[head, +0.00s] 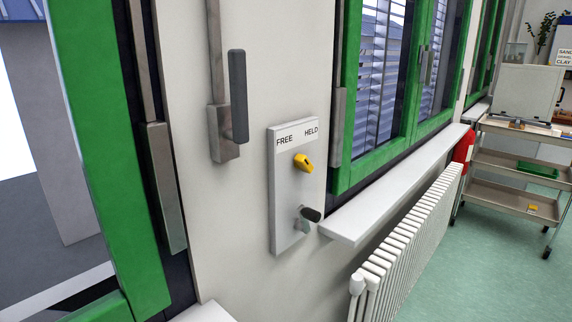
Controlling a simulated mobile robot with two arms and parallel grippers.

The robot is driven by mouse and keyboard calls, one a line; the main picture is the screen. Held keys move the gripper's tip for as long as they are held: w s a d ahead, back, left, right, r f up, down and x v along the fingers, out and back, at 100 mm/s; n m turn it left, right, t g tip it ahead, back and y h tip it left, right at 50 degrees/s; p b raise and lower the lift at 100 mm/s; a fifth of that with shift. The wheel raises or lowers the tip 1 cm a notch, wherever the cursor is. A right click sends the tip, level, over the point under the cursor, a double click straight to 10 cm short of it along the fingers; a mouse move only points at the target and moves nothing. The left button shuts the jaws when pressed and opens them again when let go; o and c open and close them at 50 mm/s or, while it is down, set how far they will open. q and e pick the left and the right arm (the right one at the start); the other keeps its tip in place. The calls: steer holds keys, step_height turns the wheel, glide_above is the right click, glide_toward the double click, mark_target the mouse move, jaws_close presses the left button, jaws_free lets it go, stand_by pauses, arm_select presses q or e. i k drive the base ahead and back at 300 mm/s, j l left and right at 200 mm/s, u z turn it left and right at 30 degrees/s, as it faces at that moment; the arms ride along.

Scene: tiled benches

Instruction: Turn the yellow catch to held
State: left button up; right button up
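The yellow catch (302,161) is a small knob on a white upright plate (284,208) fixed to the wall. The plate has the word FREE at its upper left and HELD at its upper right. The catch sits below and between the two words, with its longer end slanting down to the right. I cannot tell for sure which word it is set to. Below it on the same plate is a metal lever with a dark knob (311,214). Neither of my grippers shows in the head view.
A grey window handle (238,96) is on the wall left of the plate. Green-framed windows (110,150) stand on both sides. A white sill (390,190) and a radiator (410,245) lie to the right. A shelved trolley (512,196) stands farther right. The green floor between is clear.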

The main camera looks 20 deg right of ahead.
mark_target(301, 162)
steer(key=i+l+u, duration=0.1)
steer(key=l+u, duration=0.7)
steer(key=l, duration=0.1)
